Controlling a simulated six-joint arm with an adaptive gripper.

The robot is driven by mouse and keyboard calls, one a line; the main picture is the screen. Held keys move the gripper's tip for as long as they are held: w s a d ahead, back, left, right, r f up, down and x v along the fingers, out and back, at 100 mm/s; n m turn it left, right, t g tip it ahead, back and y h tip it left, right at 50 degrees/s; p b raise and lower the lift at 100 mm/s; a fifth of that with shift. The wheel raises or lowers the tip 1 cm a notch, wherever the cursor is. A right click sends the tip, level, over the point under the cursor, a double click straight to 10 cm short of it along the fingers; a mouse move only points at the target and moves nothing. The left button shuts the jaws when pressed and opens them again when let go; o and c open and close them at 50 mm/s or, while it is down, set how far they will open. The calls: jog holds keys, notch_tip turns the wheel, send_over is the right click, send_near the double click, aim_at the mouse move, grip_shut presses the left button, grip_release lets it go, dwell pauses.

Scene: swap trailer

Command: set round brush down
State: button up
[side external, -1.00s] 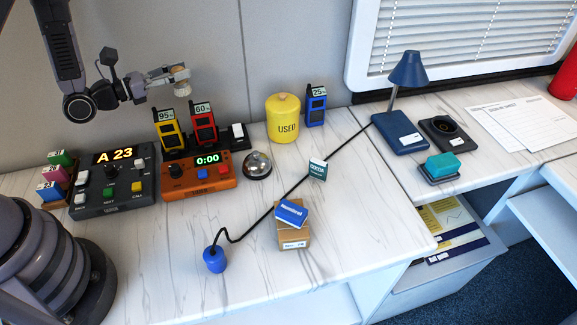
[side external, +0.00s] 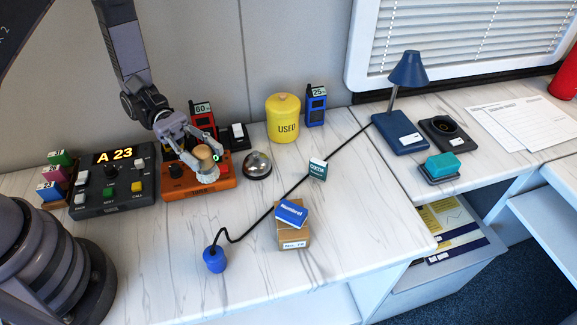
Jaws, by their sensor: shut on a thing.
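The round brush (side external: 203,158) has a tan wooden body and pale bristles facing down. My gripper (side external: 199,153) is shut on its wooden part. The brush appears in front of the orange timer box (side external: 177,190) and covers its display and some of its buttons. I cannot tell whether the bristles touch the box or hang above it.
A dark console reading A 23 (side external: 110,190) stands to the left and a silver bell (side external: 258,166) to the right.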

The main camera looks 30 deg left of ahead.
jog(key=s+a+f+m+g+y, duration=0.2)
jog(key=s+a+m+g+y, duration=0.1)
jog(key=s+m+g+y, duration=0.45)
jog(key=s+a+f+m+g+y, duration=0.2)
jog(key=s+m+g+y, duration=0.35)
jog(key=m+y, duration=0.35)
jog(key=w+a+f+m+t+y, duration=0.45)
jog(key=m+y, duration=0.35)
jog(key=y, duration=0.6)
jog(key=w+d+f+m+t+y, duration=0.2)
jog(key=w+d+m+t, duration=0.1)
jog(key=w+m+t, duration=0.55)
jog(key=w+d+f+m+t+y, duration=0.2)
jog(key=w+d+m+t, duration=0.25)
jog(key=t, duration=0.75)
jog(key=shift+g+h, duration=0.25)
jog(key=shift+g, duration=0.05)
jog(key=shift+w+a+f, duration=0.1)
jog(key=shift+a+f, duration=0.05)
jog(key=shift+f, duration=0.8)
jog(key=shift+w+a+f, duration=0.1)
jog(key=shift+a+f, duration=0.05)
jog(key=shift+f, duration=0.85)
jog(key=shift+w+a+f, duration=0.1)
jog(key=shift+a+f, duration=0.05)
jog(key=shift+f, duration=0.8)
jog(key=shift+f, duration=0.6)
